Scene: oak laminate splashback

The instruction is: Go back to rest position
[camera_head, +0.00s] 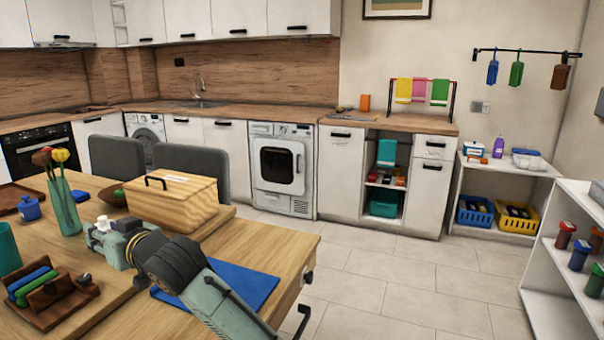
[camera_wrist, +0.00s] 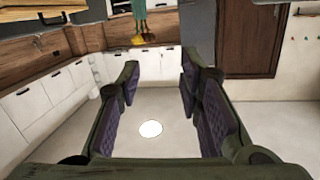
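My arm reaches in from the bottom of the head view, over the wooden table (camera_head: 262,238). Its end lies low near the wooden box and the vase. The fingers cannot be made out clearly there. In the wrist view my gripper (camera_wrist: 160,82) has its two dark green, purple-padded fingers spread apart. Nothing is between them; pale floor with a white round spot shows through the gap. The wrist picture looks upside down, with the green vase (camera_wrist: 139,12) at its top edge, apart from the fingers.
Beside my arm on the table are a lidded wooden box (camera_head: 173,200), a flower vase (camera_head: 64,205), a blue mat (camera_head: 232,284) and a wooden holder (camera_head: 52,305) with coloured items. Grey chairs (camera_head: 195,164) stand behind. The tiled floor (camera_head: 395,278) at right is clear.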

